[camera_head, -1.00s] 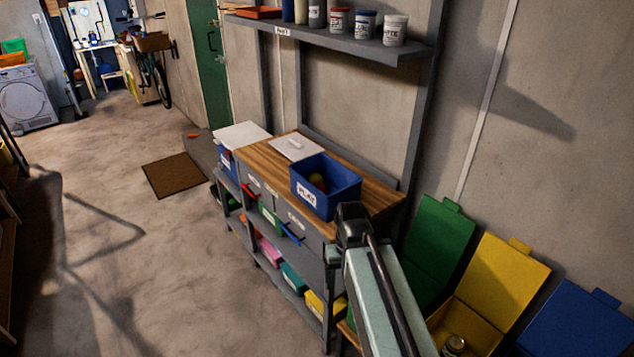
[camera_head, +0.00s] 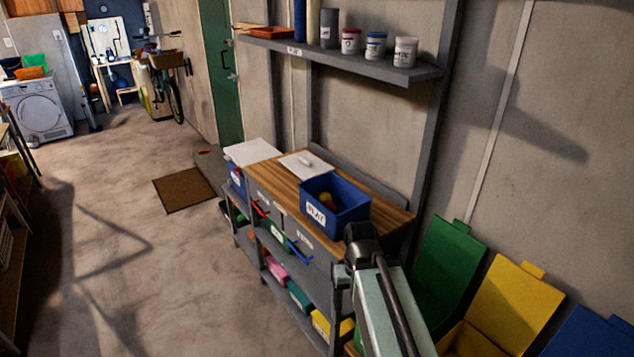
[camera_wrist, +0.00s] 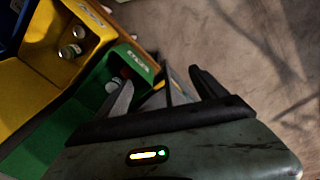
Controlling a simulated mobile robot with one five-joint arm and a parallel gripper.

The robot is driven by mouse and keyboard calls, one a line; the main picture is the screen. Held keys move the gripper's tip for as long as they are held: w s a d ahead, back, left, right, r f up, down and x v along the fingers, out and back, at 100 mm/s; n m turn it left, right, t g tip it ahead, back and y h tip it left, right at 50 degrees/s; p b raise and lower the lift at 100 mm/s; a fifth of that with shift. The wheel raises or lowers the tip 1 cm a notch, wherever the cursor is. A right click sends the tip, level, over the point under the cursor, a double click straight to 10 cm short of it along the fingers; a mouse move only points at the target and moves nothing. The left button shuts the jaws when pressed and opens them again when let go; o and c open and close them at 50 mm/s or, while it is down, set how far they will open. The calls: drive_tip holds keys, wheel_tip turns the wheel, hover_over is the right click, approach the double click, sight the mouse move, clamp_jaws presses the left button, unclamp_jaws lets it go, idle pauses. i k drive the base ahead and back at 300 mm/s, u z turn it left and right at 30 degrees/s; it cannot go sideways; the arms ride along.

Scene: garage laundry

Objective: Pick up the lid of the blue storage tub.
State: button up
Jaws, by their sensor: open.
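A blue tub (camera_head: 346,212) with a "PLAY" label stands open on the wooden bench top, with small coloured things inside. A flat white lid with a small handle (camera_head: 303,165) lies on the bench just behind and left of it. Another white flat piece (camera_head: 252,152) rests over a blue box (camera_head: 237,180) at the bench's far end; I cannot tell which is the lid meant. My gripper (camera_wrist: 165,88) is open and empty in the wrist view, facing down near floor bins, away from both white pieces. In the head view my arm crosses in front of the bench's near end.
A green bin (camera_wrist: 85,115) and a yellow bin (camera_wrist: 50,68) holding cans lie below my gripper. A wall shelf (camera_head: 350,62) with several jars hangs above the bench (camera_head: 385,212).

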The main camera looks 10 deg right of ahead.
sight(304, 164)
drive_tip(key=u, duration=0.65)
drive_tip(key=i, duration=1.35)
drive_tip(key=u, duration=1)
drive_tip(key=i, duration=1.3)
drive_tip(key=z, duration=0.15)
